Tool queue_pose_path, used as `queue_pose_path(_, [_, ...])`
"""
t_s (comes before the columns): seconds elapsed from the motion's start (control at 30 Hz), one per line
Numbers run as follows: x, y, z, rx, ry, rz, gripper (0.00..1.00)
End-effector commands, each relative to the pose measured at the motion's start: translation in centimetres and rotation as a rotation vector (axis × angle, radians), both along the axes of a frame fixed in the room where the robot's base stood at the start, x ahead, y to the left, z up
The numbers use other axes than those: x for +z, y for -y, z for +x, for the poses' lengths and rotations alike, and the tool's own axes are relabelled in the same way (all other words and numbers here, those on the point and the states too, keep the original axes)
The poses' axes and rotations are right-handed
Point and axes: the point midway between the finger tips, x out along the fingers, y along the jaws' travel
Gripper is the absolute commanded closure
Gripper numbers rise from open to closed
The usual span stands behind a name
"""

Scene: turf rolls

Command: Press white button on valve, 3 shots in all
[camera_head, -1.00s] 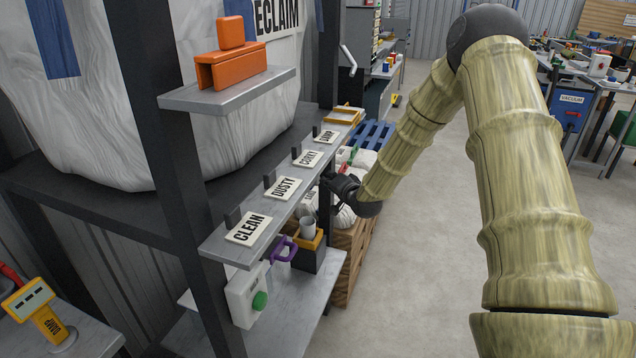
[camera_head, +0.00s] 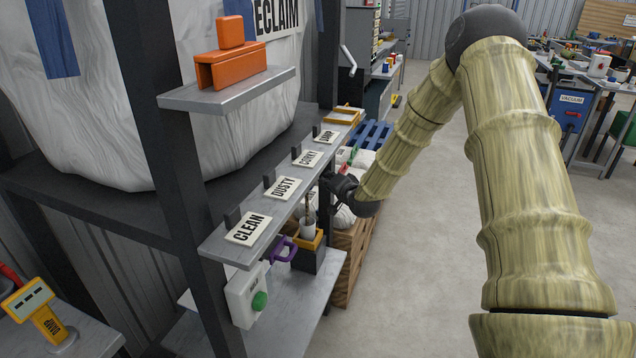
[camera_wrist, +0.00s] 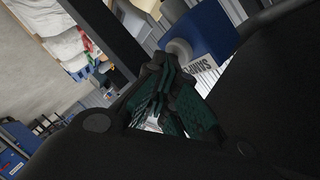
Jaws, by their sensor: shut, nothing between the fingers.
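In the wrist view, a blue block (camera_wrist: 213,28) carries a pale round button (camera_wrist: 180,48) and a white label (camera_wrist: 206,65) that appears to read "SAMPLE". My gripper (camera_wrist: 164,66) is shut and empty, its fingertips close to the button; I cannot tell whether they touch it. In the head view my gripper (camera_head: 338,187) is beside the post, just under the shelf, partly hidden. The valve is not visible there. A pale cup (camera_head: 307,228) stands on an orange-topped dark block, and a thin brown column (camera_head: 308,206) shows just above its mouth.
A grey shelf (camera_head: 222,243) with CLEAN, DUSTY, CORKY and DAMP plates runs above the cup. A white box (camera_head: 240,298) with a green button and a purple handle (camera_head: 284,249) are below. A dark post stands beside my gripper.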

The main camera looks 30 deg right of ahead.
Motion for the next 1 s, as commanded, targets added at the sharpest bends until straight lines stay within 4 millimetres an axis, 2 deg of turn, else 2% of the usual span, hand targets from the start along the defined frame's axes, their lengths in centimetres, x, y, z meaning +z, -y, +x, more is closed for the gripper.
queue_pose_path(0.67, [0.1,1.2,-1.4,0.000,0.000,0.000,1.00])
queue_pose_path(1.0, [0.0,1.3,-1.5,0.000,0.000,0.000,1.00])
